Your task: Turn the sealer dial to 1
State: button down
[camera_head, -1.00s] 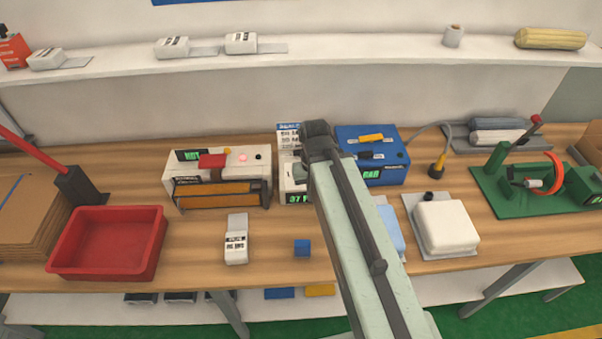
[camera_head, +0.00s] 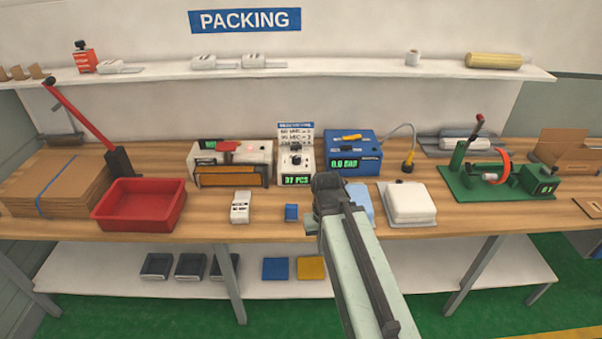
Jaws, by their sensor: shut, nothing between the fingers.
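A white box with a round black dial (camera_head: 295,160) on its front stands at the middle of the bench, with a green "37 PCS" display below the dial. The dial's setting is too small to read. A small sign (camera_head: 296,134) with lines of text and numbers stands above it. To its left is a white machine (camera_head: 203,160) with a red handle, a brown bar and a green display; I cannot tell for certain which device is the sealer. My gripper (camera_head: 313,222) is shut and empty, in front of and below the dial, apart from it.
A blue device (camera_head: 353,158) stands right of the dial box. A blue cube (camera_head: 291,213), a white labelled block (camera_head: 240,207) and a red tray (camera_head: 139,205) are in front. A white pad (camera_head: 408,201) and green machine (camera_head: 497,177) are at right. A shelf (camera_head: 330,73) runs behind.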

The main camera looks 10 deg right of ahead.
aim_at(296, 160)
jog(key=u, duration=0.45)
jog(key=i, duration=1.65)
jog(key=z, duration=0.6)
jog(key=k, duration=0.7)
jog(key=z, duration=0.25)
jog(key=i, duration=0.7)
jog(key=u, duration=0.1)
